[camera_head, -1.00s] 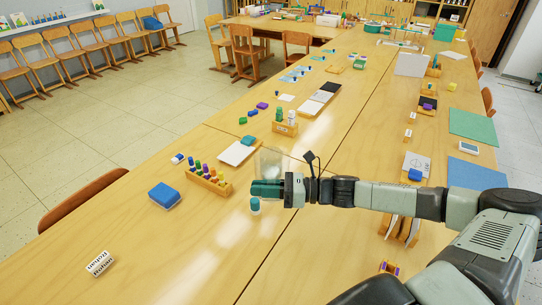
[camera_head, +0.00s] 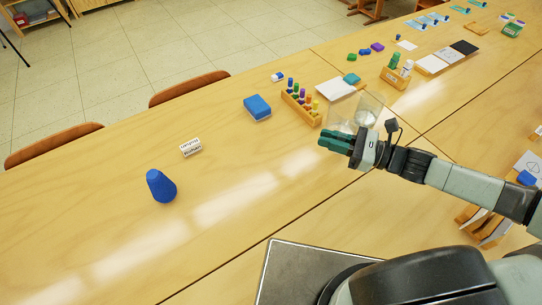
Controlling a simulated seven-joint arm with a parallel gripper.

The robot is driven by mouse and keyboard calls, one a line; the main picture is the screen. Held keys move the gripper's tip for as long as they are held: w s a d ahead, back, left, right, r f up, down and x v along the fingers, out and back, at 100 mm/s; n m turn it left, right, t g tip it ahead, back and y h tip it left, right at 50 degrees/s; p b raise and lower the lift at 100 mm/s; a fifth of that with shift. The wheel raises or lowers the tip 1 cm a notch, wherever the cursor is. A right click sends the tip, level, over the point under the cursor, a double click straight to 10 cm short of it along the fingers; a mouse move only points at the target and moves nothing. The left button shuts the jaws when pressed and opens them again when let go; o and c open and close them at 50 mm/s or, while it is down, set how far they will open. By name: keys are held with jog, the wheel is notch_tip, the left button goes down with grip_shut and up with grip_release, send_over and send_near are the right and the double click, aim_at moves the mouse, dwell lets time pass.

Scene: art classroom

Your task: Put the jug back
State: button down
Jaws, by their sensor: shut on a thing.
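A clear, see-through jug (camera_head: 369,107) shows just behind my gripper, above the long wooden table (camera_head: 240,200). Its outline is faint, and its lower part is partly hidden by the gripper. My gripper (camera_head: 325,141) has teal fingers that point left, and it is shut on the jug. The exact grip point on the jug is hard to see.
A blue cone-like object (camera_head: 160,186), a small lettered block (camera_head: 190,147) and a blue box (camera_head: 257,107) are on the table at left. A wooden rack of coloured pegs (camera_head: 301,102) stands close behind the gripper. The near left tabletop is clear.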

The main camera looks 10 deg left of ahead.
jog(key=s+a+r+n+g, duration=0.1)
jog(key=s+a+n+g, duration=0.25)
jog(key=a, duration=0.45)
jog(key=s+a+r+n+g, duration=0.1)
jog(key=s+a+n+g, duration=0.1)
jog(key=s+a+g, duration=0.4)
jog(key=shift+t+h, duration=0.25)
jog(key=shift+h, duration=0.15)
jog(key=f, duration=0.3)
jog(key=w+a+f, duration=0.1)
jog(key=f, duration=0.5)
jog(key=shift+w+a+f, duration=0.25)
jog(key=shift+w+f, duration=0.05)
jog(key=shift+w, duration=0.1)
jog(key=shift+f, duration=0.1)
jog(key=c, duration=1.1)
grip_release()
jog(key=shift+w+d, duration=0.15)
jog(key=shift+d, duration=0.15)
jog(key=v, duration=1.1)
jog(key=shift+d, duration=0.25)
